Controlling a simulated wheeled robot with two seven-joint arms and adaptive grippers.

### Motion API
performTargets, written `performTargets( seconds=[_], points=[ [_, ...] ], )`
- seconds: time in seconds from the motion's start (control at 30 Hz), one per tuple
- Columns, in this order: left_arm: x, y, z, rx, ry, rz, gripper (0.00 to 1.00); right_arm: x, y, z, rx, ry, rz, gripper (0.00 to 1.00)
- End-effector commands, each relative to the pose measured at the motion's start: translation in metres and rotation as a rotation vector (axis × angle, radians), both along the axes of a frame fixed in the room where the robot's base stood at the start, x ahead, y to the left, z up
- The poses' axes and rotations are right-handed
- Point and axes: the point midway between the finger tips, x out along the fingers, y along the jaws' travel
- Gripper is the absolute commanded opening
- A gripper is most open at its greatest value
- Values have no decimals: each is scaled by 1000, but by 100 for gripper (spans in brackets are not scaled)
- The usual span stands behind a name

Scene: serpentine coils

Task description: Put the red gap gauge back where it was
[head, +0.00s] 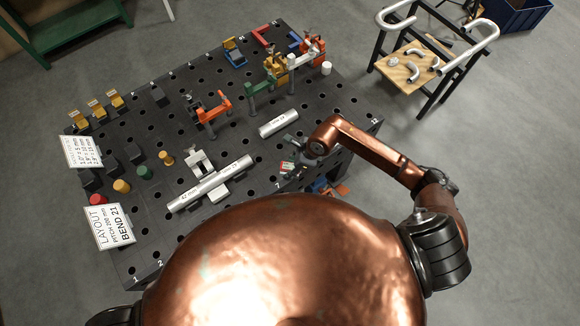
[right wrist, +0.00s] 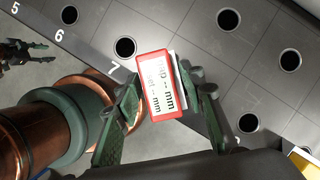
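The red gap gauge (right wrist: 160,86) is a red-framed white plate with printed "mm" lines. In the right wrist view it sits between the two green-grey fingers of my right gripper (right wrist: 158,98), which are closed against its sides. In the head view the gauge (head: 287,166) shows small at my right gripper (head: 293,159), over the front right of the table near number 7. What looks like my left gripper (right wrist: 30,52) shows small at the left of the right wrist view, off the table edge, its fingers apart and empty. The gauge's former place cannot be told.
The dark perforated table (head: 240,205) holds a clamped tube (head: 210,183), a shorter tube (head: 278,123), an orange clamp (head: 212,110) and several stops. A yellow-edged object (right wrist: 304,160) is at the right wrist view's lower right. A cart (head: 408,72) with bent tubes stands apart.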

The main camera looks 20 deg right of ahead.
Motion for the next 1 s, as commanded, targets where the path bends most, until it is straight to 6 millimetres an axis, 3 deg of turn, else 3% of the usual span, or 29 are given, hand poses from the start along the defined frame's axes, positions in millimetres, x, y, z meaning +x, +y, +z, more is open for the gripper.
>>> performTargets(
  seconds=[0.2,0.57,1.0],
  points=[
    [0,0,0,0,-1,0,40,0,0,1,0,0,0,52],
    [1,0,2,0,-1,0,40,0,-2,7,-1,-2,0,52],
    [0,0,-7,0,0,0,40,-14,-31,84,-2,-3,1,52]
  ],
)
